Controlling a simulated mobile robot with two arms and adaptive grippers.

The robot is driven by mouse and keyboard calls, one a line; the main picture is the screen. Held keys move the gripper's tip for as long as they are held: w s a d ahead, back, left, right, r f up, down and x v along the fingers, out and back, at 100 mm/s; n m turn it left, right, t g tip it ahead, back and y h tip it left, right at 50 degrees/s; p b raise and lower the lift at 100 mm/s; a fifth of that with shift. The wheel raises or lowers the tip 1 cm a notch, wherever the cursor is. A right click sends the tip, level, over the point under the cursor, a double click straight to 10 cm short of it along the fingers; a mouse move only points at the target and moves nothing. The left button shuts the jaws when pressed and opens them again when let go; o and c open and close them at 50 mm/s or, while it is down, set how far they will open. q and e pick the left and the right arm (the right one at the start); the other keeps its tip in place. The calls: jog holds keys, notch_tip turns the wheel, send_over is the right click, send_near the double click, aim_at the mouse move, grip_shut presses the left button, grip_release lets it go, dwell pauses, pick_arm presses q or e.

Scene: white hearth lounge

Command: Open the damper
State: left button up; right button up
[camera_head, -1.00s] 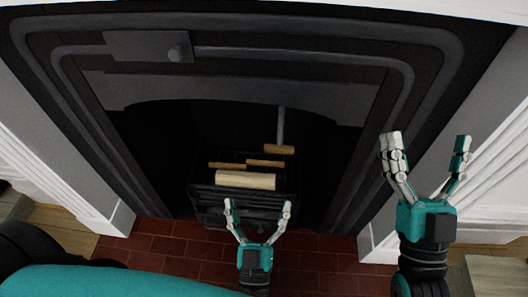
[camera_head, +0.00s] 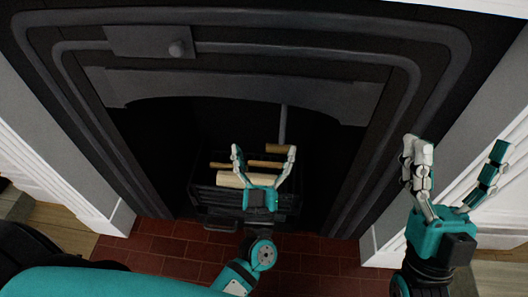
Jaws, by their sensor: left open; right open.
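A grey rod (camera_head: 283,124) hangs inside the firebox. A wooden handle at its lower end is near my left gripper's right finger. I cannot tell which of these belongs to the damper. My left gripper (camera_head: 265,157) is open and empty, fingers up, in front of the log grate. It partly hides the logs, and whether it touches the handle is unclear. My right gripper (camera_head: 457,152) is open and empty in front of the surround's right side.
A black grate (camera_head: 212,196) in the firebox holds a pale log (camera_head: 229,180) and thinner sticks. Red hearth tiles (camera_head: 155,243) lie below. White mantel legs stand on both sides. The firebox opening above the grate is mostly clear.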

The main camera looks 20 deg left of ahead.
pick_arm(q)
jog(key=shift+d, duration=0.1)
jog(key=c, duration=1.8)
jog(key=shift+c, duration=1.2)
jog(key=shift+a+f, duration=0.1)
jog(key=shift+a, duration=0.25)
grip_shut()
